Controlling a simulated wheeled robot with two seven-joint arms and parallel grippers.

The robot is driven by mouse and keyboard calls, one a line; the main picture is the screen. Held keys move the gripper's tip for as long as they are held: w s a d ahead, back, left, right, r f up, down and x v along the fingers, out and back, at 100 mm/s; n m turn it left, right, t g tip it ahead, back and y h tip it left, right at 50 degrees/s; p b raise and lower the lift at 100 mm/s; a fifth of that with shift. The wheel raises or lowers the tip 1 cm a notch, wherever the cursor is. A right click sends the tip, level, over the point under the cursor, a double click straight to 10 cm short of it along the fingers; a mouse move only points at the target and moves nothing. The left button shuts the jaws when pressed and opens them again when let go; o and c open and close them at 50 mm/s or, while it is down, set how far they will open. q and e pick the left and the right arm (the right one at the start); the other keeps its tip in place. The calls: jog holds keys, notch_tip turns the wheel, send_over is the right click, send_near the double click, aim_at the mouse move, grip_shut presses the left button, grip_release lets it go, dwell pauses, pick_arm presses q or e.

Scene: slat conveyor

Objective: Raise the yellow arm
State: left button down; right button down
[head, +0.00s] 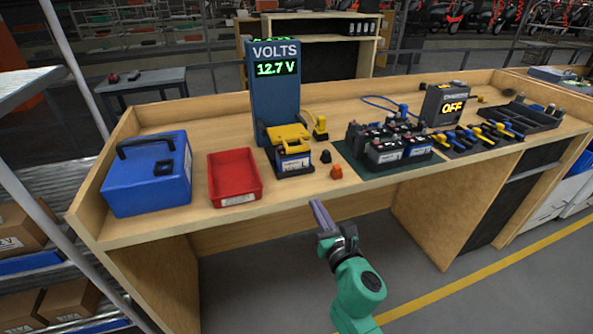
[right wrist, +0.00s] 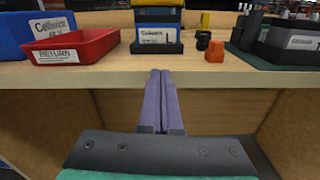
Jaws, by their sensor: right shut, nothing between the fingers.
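A yellow arm (head: 288,134) lies lowered across the top of a labelled battery (head: 294,163) in a dark holder, in front of the blue volts meter (head: 275,95) reading 12.7 V. An upright yellow piece (head: 319,126) stands just right of it; I cannot tell whether they are joined. The labelled battery also shows at the top of the right wrist view (right wrist: 157,35). My right gripper (head: 316,203) is shut and empty, in front of the bench's front edge and apart from the yellow arm. It also shows in the right wrist view (right wrist: 160,73). My left gripper is out of view.
A red tray (head: 235,198) and a blue case (head: 148,178) stand left of the battery. An orange block (head: 336,172) and a small black piece (head: 326,157) sit to its right. Several batteries stand on a green mat (head: 362,173) farther right. The bench front edge is clear.

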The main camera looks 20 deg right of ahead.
aim_at(304, 188)
notch_tip(304, 188, up, 2)
jog(key=shift+s+a+r+n+t, duration=0.1)
jog(key=shift+n+t, duration=0.2)
jog(key=shift+n, duration=0.3)
jog(key=w, duration=0.3)
jog(key=w+p, duration=0.1)
jog(key=w, duration=0.5)
jog(key=shift+w+a+r+p, duration=0.15)
jog(key=shift+a+r+p, duration=0.1)
jog(key=shift+a+p, duration=0.05)
jog(key=r+p, duration=0.1)
jog(key=w+r+p, duration=0.1)
jog(key=r+p, duration=0.1)
jog(key=shift+w, duration=0.2)
jog(key=shift+r+p, duration=0.35)
jog(key=shift+r, duration=0.15)
jog(key=shift+f, duration=0.1)
jog(key=shift+w, duration=0.1)
